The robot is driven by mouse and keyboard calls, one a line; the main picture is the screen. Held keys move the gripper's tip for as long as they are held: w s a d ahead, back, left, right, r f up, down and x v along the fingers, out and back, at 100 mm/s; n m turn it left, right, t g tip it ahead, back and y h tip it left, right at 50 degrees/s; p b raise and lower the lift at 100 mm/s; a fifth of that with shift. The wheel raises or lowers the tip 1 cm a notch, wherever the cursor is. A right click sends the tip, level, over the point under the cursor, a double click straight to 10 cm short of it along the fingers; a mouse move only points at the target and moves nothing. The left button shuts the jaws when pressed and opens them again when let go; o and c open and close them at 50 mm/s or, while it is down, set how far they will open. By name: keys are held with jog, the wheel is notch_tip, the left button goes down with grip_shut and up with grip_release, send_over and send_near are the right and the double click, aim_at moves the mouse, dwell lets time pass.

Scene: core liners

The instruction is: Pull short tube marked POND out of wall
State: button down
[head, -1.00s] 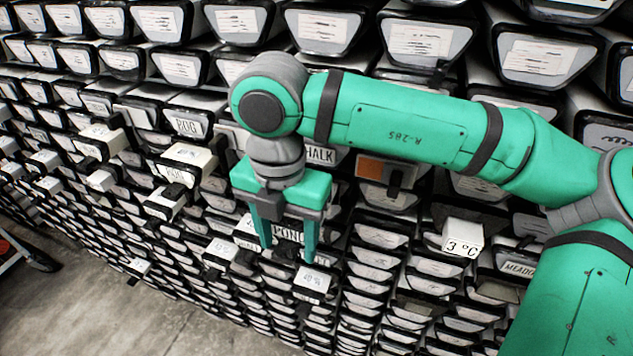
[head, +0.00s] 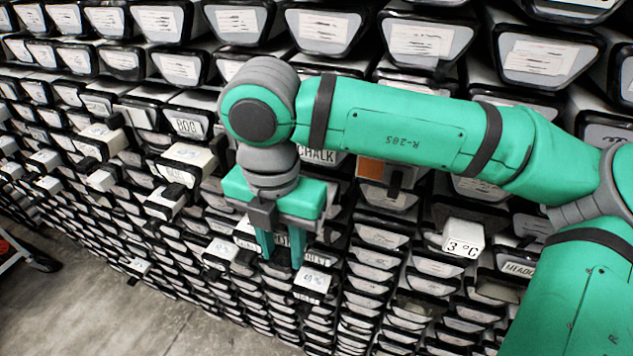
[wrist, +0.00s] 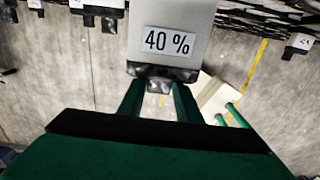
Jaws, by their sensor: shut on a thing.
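The short tube marked POND (head: 282,239) is in the wall of tubes, low in the middle of the head view. Only part of its lettering shows between my fingers. My gripper (head: 281,258) points down there with a finger on each side of the label, shut on that tube. How far the tube stands out of the wall cannot be told. In the wrist view my gripper (wrist: 158,88) shows its two green fingers reaching toward a grey box marked 40 % (wrist: 168,43). The POND label does not show there.
Several pale boxes jut from the wall near my gripper, one just right of the fingertips (head: 313,279) and one to the left (head: 221,250). A 3 °C box (head: 462,238) juts out farther right. Concrete floor (head: 100,300) lies open at lower left.

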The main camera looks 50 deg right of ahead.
jog(key=s+a, duration=0.3)
jog(key=a, duration=0.5)
jog(key=shift+s, duration=0.15)
dwell(0.5)
jog(key=shift+a, duration=0.1)
jog(key=c, duration=1.2)
grip_release()
notch_tip(320, 180, up, 11)
jog(key=shift+f, duration=0.1)
